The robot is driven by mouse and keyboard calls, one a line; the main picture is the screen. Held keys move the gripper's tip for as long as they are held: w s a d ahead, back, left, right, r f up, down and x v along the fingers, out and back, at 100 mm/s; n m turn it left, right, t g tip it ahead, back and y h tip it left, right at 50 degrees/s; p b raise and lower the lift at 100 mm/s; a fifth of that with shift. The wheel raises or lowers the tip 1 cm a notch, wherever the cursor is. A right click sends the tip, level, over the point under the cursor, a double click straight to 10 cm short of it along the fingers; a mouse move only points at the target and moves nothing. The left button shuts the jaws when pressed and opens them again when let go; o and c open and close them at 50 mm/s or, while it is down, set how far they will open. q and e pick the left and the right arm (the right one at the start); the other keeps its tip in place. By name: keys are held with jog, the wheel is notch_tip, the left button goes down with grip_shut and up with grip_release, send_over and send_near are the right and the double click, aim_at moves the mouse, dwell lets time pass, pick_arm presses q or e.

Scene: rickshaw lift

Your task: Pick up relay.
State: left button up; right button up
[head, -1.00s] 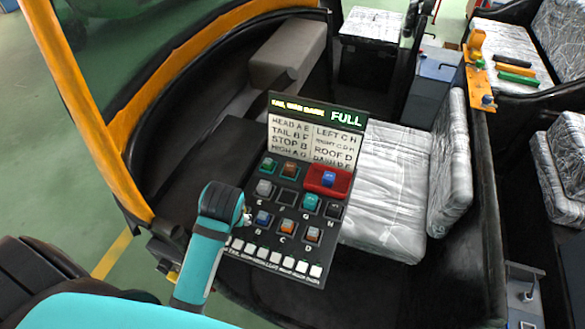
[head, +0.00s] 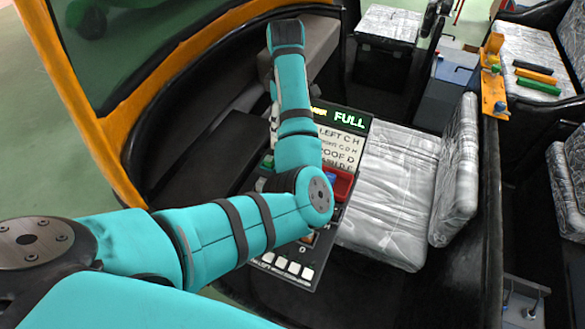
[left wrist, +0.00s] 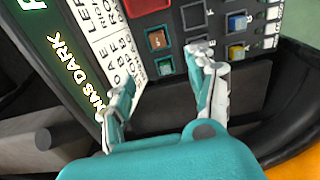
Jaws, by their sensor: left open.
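Small coloured relay blocks sit on the black panel (head: 298,278). In the left wrist view a brown relay (left wrist: 157,39), a green one (left wrist: 165,66), a blue one (left wrist: 237,20) and a yellowish one (left wrist: 237,52) show. A blue relay (head: 330,177) lies in the red tray (head: 343,186), partly hidden by my arm. My left gripper (left wrist: 163,86) is open and empty, its fingers spread over the panel beside the green and brown relays. My right gripper is out of view.
The panel's lit display (head: 349,120) reads FULL above a white lettered card (head: 342,145). A plastic-covered seat (head: 390,195) stands right of the panel. The orange-trimmed rickshaw frame (head: 85,110) rises at left. Coloured bars (head: 538,85) lie on a far seat.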

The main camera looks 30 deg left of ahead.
pick_arm(q)
notch_tip(320, 180, down, 11)
jog(key=shift+a+r+p, duration=0.1)
jog(key=shift+p, duration=0.7)
jog(key=shift+f+p, duration=0.35)
jog(key=shift+f, duration=0.2)
notch_tip(320, 180, down, 4)
jog(key=shift+w+a+f+p, duration=0.15)
jog(key=shift+f+p, duration=0.1)
jog(key=shift+p, duration=0.3)
jog(key=shift+c, duration=0.2)
jog(key=c, duration=1.1)
